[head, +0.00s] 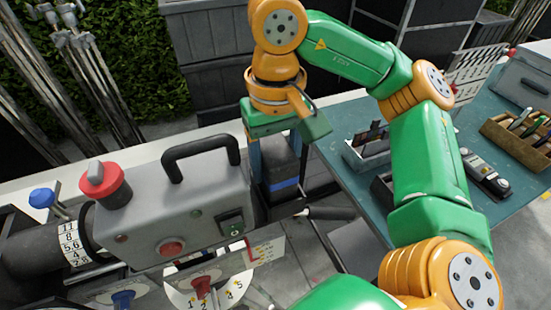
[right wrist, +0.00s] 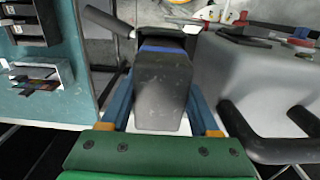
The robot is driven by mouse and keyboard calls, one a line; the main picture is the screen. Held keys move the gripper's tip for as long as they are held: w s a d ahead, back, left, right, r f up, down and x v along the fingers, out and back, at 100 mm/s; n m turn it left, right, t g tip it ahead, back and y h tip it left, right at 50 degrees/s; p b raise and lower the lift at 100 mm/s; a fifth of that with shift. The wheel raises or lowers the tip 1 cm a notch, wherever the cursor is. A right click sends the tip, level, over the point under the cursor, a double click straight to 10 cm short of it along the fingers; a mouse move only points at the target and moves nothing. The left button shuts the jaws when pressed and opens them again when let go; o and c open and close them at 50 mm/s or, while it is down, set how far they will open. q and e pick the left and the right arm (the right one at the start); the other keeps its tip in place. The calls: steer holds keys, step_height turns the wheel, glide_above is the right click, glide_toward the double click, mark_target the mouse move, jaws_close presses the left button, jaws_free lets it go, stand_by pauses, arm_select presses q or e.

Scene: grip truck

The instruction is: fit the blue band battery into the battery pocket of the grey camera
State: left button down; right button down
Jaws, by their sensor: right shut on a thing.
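The grey camera (head: 165,220) stands at the left of the head view, with a black carry handle, a red knob on top and a red button on its near face. It also shows at the right of the right wrist view (right wrist: 255,75). My right gripper (head: 277,175) is shut on the dark blue band battery (right wrist: 160,85) and holds it upright just right of the camera, apart from it in the head view. The blue band (head: 285,184) is near the battery's lower end. I cannot make out the battery pocket. My left gripper is not in view.
A green-topped table (head: 345,185) stands at the right with a grey tray (head: 368,150), a wooden tool box (head: 520,135) and a dark handheld device (head: 485,172). A dark rod (head: 330,213) sticks out below the battery. Numbered dials (head: 205,292) lie below the camera.

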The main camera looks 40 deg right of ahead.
mark_target(277, 149)
steer(key=shift+f+b, duration=0.3)
steer(key=shift+f, duration=0.15)
steer(key=shift+c, duration=0.2)
jaws_free()
step_height(277, 149, up, 7)
steer(key=p, duration=0.3)
steer(key=shift+s+r, duration=0.1)
